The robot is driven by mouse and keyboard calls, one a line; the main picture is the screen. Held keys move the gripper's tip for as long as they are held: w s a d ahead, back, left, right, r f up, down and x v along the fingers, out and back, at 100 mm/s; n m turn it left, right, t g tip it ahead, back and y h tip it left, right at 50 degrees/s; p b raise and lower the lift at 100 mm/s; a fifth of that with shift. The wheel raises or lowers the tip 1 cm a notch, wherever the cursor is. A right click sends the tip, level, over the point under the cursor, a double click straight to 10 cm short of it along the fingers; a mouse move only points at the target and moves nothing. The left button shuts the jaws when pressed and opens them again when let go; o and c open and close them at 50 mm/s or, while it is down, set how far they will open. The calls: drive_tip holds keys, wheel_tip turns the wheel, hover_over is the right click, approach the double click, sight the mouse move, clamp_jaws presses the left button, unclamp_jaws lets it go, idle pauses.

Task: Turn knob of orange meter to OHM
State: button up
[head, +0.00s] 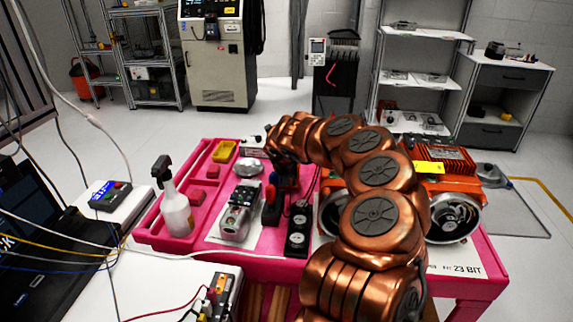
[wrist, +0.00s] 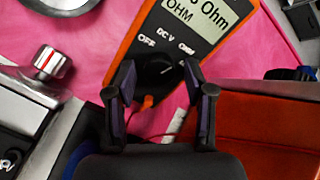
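The orange meter (wrist: 205,45) lies on the pink surface at the top middle of the wrist view. Its display (wrist: 193,17) shows "OHM" and a partly cut-off reading ending in "Ohm". Its dial carries the labels OFF, DC V and OHM. The black knob (wrist: 154,71) sits below these labels, with its lower part hard to make out; a small light mark appears at its upper right, toward the OHM label. My gripper (wrist: 160,76) is open, with one finger on each side of the knob. Whether the fingers touch it cannot be told. In the head view my arm mostly hides this spot.
A pink cart (head: 470,286) carries a white spray bottle (head: 176,212), a grey device (head: 238,214) and an orange machine (head: 450,188) close to my arm. A silver knob (wrist: 46,60) stands left of the meter. A red block (wrist: 265,125) lies right of my gripper.

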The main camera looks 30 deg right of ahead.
idle(0.3)
drive_tip(key=v, duration=1.2)
idle(0.7)
